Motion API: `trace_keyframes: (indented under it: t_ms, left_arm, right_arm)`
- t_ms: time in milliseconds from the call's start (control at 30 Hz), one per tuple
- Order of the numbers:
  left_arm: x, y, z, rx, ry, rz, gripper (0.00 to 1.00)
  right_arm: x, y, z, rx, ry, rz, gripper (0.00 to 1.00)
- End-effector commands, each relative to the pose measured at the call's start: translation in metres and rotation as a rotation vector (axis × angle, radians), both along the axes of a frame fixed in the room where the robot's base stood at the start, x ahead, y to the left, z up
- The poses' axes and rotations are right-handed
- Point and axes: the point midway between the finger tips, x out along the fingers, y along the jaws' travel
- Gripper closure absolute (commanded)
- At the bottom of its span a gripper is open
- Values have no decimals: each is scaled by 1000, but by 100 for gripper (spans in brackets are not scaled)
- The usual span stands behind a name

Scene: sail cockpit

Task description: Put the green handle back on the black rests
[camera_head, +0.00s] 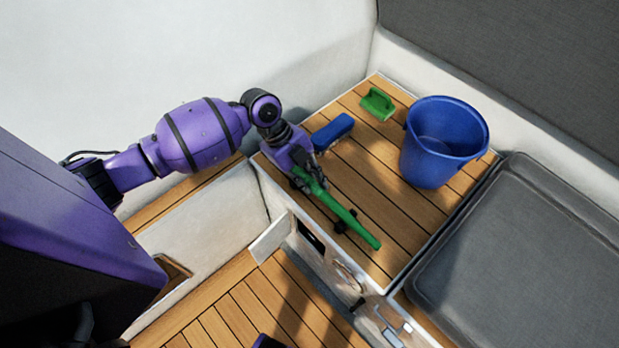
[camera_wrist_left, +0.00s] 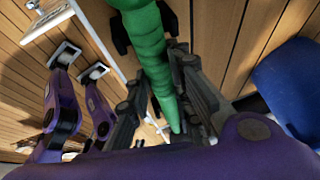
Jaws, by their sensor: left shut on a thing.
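The green handle (camera_head: 350,218) is a long bar lying slantwise over the front part of the wooden bench top. My left gripper (camera_head: 306,183) is shut on the handle near its far left end. In the left wrist view, the fingers (camera_wrist_left: 160,95) stand on either side of the handle (camera_wrist_left: 146,45). A black rest (camera_head: 341,226) shows beside and beneath the handle's middle. Black rest parts also show on both sides of the handle in the wrist view (camera_wrist_left: 119,36). I cannot tell whether the handle touches the rests.
A blue brush (camera_head: 333,131) lies just behind the left gripper. A green scrubber with a grip (camera_head: 377,104) and a blue bucket (camera_head: 436,150) stand farther back. A grey cushion (camera_head: 525,260) is at right. The bench top is clear between handle and bucket.

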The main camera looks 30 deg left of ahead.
Motion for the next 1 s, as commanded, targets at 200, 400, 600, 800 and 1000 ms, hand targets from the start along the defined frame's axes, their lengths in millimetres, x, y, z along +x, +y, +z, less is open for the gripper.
trace_keyframes:
  t_ms: [200,400,600,800,1000]
  left_arm:
    - [0,0,1,0,-1,0,59]
    - [0,0,0,0,-1,0,58]
    - [0,3,5,2,-1,-1,58]
    - [-1,19,36,3,-3,0,58]
    - [-2,38,75,4,-3,0,58]
  right_arm:
    - [1,0,0,1,-2,1,60]
    - [0,1,0,1,-1,1,60]
    - [1,2,-1,2,-1,0,60]
    - [0,1,-1,1,0,0,60]
    - [0,0,-1,1,0,1,60]
